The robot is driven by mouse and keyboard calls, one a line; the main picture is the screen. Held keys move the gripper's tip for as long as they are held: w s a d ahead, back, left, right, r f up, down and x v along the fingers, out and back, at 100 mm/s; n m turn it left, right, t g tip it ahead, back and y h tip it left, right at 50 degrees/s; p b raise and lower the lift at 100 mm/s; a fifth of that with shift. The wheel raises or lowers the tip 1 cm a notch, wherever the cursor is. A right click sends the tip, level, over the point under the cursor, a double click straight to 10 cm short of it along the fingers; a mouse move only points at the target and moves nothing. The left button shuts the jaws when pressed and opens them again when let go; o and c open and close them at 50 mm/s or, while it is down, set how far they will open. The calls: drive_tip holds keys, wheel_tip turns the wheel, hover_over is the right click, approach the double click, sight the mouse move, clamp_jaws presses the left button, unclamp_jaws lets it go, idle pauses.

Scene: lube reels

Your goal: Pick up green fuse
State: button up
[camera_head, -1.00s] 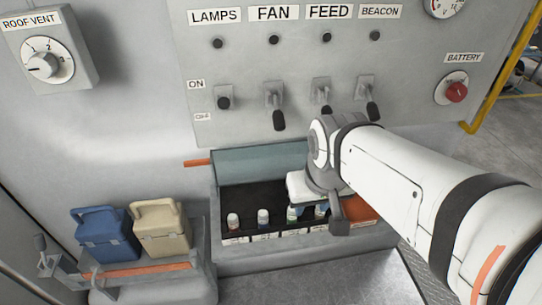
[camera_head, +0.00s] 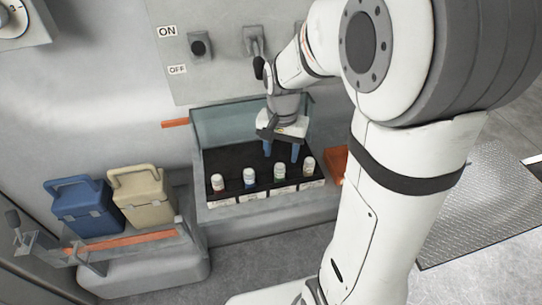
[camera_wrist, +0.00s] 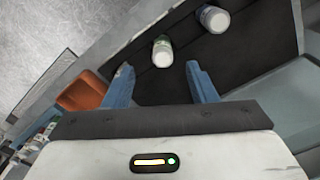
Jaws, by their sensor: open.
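The green fuse (camera_head: 280,173), a small white-capped cylinder with a green band, stands in the front row of the dark tray (camera_head: 240,158). It also shows in the wrist view (camera_wrist: 162,52), just ahead of the gap between my fingertips. My gripper (camera_head: 281,153) is open, with blue fingers pointing down over the tray behind the green fuse. In the wrist view my gripper (camera_wrist: 158,72) has nothing between its fingers. I cannot tell the exact height gap.
A blue-banded fuse (camera_head: 249,178) and a red-banded fuse (camera_head: 218,183) stand to the left, another fuse (camera_head: 309,167) to the right. The teal raised lid (camera_head: 225,122) is behind. An orange bin (camera_wrist: 82,92) sits beside the tray. Blue (camera_head: 85,207) and beige (camera_head: 143,197) boxes stand left.

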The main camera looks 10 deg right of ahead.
sight(280, 166)
drive_tip(key=f, duration=0.5)
drive_tip(key=w+f, duration=0.1)
drive_tip(key=f, duration=0.1)
drive_tip(key=shift+f, duration=0.3)
drive_tip(key=shift+c, duration=0.3)
drive_tip(key=c, duration=1)
drive_tip(key=shift+r, duration=0.1)
